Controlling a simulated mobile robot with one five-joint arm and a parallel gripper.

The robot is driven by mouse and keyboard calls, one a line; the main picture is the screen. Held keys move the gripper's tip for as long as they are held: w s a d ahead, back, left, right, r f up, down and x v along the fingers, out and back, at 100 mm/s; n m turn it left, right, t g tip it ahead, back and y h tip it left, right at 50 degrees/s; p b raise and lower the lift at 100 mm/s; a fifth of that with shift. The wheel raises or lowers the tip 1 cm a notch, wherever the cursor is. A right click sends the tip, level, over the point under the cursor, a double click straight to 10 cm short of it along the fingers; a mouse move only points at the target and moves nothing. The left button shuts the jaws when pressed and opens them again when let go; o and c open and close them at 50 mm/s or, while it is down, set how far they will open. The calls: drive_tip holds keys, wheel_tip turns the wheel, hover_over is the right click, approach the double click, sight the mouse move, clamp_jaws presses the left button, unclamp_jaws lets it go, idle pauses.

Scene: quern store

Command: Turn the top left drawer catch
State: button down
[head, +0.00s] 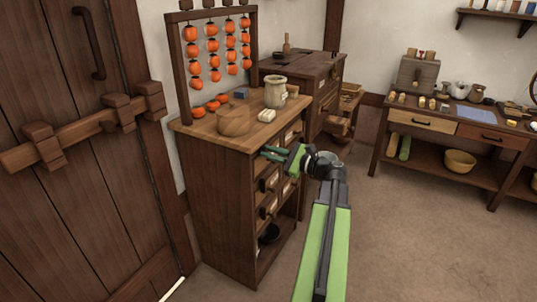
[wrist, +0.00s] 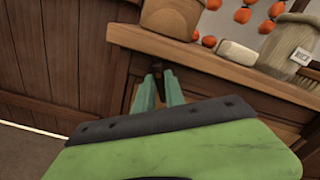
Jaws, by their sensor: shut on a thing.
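The wooden cabinet (head: 225,200) stands left of centre, with small drawers on its front. My gripper (head: 266,153) is at the upper left of that front, just under the top edge. In the wrist view my gripper's green fingers (wrist: 160,82) are shut on a small dark piece, the drawer catch (wrist: 157,68). The fingers hide most of the catch, and its turn angle cannot be told. In the head view my gripper covers the catch and part of the top left drawer.
A barred door (head: 75,130) is at left. A work table (head: 470,160) stands at right. Floor between is clear.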

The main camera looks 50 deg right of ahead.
drive_tip(key=n, duration=0.6)
drive_tip(key=shift+d, duration=0.15)
idle(0.4)
drive_tip(key=c, duration=1.4)
unclamp_jaws()
drive_tip(key=shift+r, duration=0.15)
